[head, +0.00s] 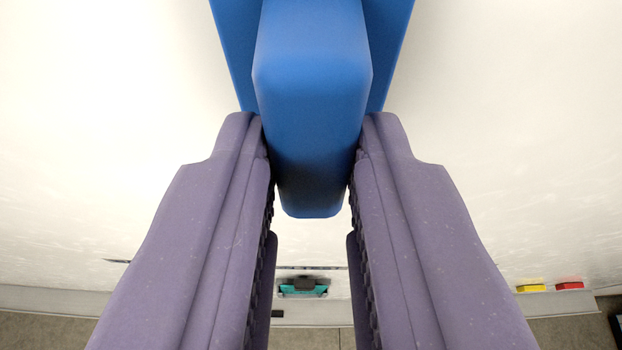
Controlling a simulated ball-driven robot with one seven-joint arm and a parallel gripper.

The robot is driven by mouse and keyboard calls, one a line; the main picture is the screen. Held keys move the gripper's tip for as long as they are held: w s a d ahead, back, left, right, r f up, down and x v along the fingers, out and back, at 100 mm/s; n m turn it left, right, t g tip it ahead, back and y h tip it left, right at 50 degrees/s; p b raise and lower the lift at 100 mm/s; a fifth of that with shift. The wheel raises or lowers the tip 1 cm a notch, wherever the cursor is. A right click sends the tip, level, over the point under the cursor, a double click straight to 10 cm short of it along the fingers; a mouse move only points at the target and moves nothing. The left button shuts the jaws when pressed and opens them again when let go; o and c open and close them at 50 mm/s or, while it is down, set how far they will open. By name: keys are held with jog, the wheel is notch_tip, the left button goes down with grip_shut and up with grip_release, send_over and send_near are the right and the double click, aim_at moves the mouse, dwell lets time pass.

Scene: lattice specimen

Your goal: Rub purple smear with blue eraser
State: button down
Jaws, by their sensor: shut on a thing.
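The blue eraser (312,85) is in the upper middle of the head view, with a narrower grip block in front of a wider blue body. My gripper (312,165) has two purple-grey fingers, shut on the grip block from left and right. The eraser is in front of a large white board (500,110). I cannot tell whether its far face touches the board. No purple smear shows; the eraser and the fingers hide the middle of the board.
A grey ledge (60,300) runs along the board's bottom. A teal and dark object (303,287) is there at the middle, and yellow (531,288) and red (569,285) blocks are at the right. A small dark mark (118,261) shows low on the left. Grey-brown floor (40,330) lies below.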

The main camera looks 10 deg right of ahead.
jog(key=shift+d+b, duration=1.7)
jog(key=shift+d, duration=6.45)
jog(key=a, duration=2.1)
jog(key=shift+p, duration=0.4)
jog(key=shift+s, duration=0.15)
jog(key=shift+s+b, duration=1.7)
jog(key=shift+s, duration=1.2)
